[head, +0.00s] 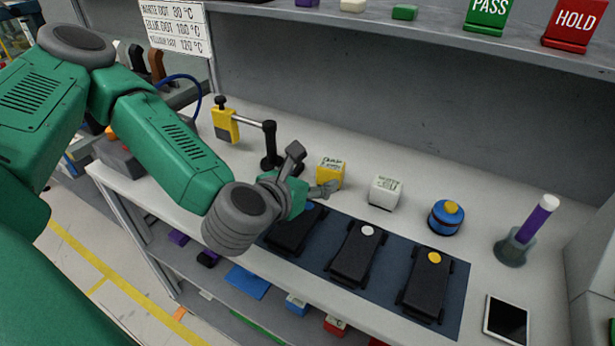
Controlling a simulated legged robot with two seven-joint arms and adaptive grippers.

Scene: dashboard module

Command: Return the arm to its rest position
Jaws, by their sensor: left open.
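My left arm, green and grey, comes in from the left and reaches over the white workbench (240,125). My left gripper (312,171) is open above the bench. Its fingers are apart, one raised and one near the yellow box (331,169). I see nothing held in it; whether a finger touches the yellow box I cannot tell. Several black modules lie on a dark blue mat (388,279) below the gripper. The middle module (356,258) has a white dot and the right module (427,285) a yellow dot. The left module (296,232) is partly hidden by my arm. My right gripper is not in view.
A shelf (400,32) overhangs the bench.

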